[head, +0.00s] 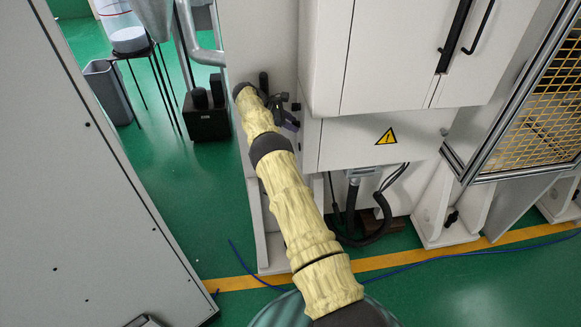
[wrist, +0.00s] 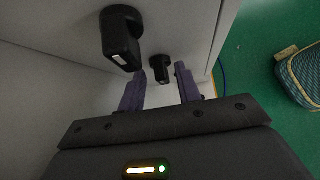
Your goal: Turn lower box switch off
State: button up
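Two black rotary switches show on the pale box face in the wrist view. The larger, nearer-looking switch (wrist: 122,38) is at upper left, apart from my fingers. The smaller-looking switch (wrist: 161,66), on the side nearer the floor and apparently the lower one, shows between my fingertips. My gripper (wrist: 159,76) is open, with a purple finger on each side of that switch; whether they touch it is not clear. In the head view my gripper (head: 288,118) is beside the white cabinet. One black switch (head: 263,82) shows just above it; the lower one is hidden there.
The white cabinet (head: 358,140) with a yellow warning sign (head: 386,136) stands right of my gripper. Black cables (head: 351,205) hang below it. A large grey panel (head: 85,180) fills the left. Green floor (head: 215,230) lies between.

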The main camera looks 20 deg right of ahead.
jog(key=shift+r+t+p, duration=0.2)
jog(key=shift+t+p, duration=0.1)
jog(key=shift+p, duration=0.7)
jog(key=shift+s+a+m+t+p, duration=0.1)
jog(key=shift+s+m+t+p, duration=0.15)
jog(key=shift+p, duration=0.4)
